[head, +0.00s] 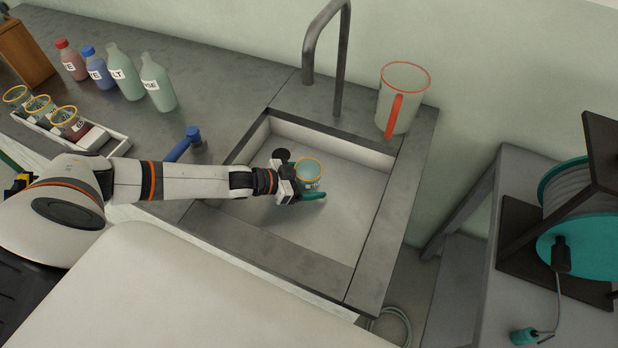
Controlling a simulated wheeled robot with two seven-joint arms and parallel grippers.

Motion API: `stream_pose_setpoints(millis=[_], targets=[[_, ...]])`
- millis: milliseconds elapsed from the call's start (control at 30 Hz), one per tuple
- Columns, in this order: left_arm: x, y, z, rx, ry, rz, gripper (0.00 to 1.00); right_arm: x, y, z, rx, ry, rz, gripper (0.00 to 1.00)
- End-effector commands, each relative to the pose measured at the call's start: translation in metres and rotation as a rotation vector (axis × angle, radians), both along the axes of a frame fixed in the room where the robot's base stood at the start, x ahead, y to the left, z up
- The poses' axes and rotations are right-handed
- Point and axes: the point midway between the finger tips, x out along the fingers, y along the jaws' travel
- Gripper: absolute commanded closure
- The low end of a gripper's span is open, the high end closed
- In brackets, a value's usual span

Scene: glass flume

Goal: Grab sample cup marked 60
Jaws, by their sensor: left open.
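A clear sample cup (310,169) with an orange-yellow rim is in the sink (345,220), near its middle. A small label shows low on its side, but I cannot read a number on it. My left gripper (301,177) reaches in from the left and is open, one finger at the far side of the cup and a teal-tipped finger at the near side. The cup appears to be between or just in front of the fingers; I cannot tell whether they touch it. My right gripper is out of view.
A white rack (112,146) at left holds three similar cups (70,122) with unclear marks. Several labelled bottles (158,85) stand behind it. A faucet (340,60) and red-rimmed jug (402,95) are behind the sink.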

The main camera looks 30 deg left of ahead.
Motion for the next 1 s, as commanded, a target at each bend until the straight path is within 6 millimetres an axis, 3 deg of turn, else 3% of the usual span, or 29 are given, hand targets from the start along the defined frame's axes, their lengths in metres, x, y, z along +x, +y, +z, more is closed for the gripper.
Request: stream_pose_setpoints(millis=[200,500,567,1000], targets=[[0.0005,-0.0002,-0.001,0.001,0.0,0.001,0.19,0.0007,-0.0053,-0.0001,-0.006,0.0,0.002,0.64],[0.0004,-0.0001,-0.0009,0.001,0.0,0.001,0.67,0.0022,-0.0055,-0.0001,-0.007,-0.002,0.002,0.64],[0.0004,-0.0002,-0.0008,0.001,0.0,0.001,0.72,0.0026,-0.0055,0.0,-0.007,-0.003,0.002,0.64],[0.0006,0.0001,0.004,0.0,0.0,0.001,0.72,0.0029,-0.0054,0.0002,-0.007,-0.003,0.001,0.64]])
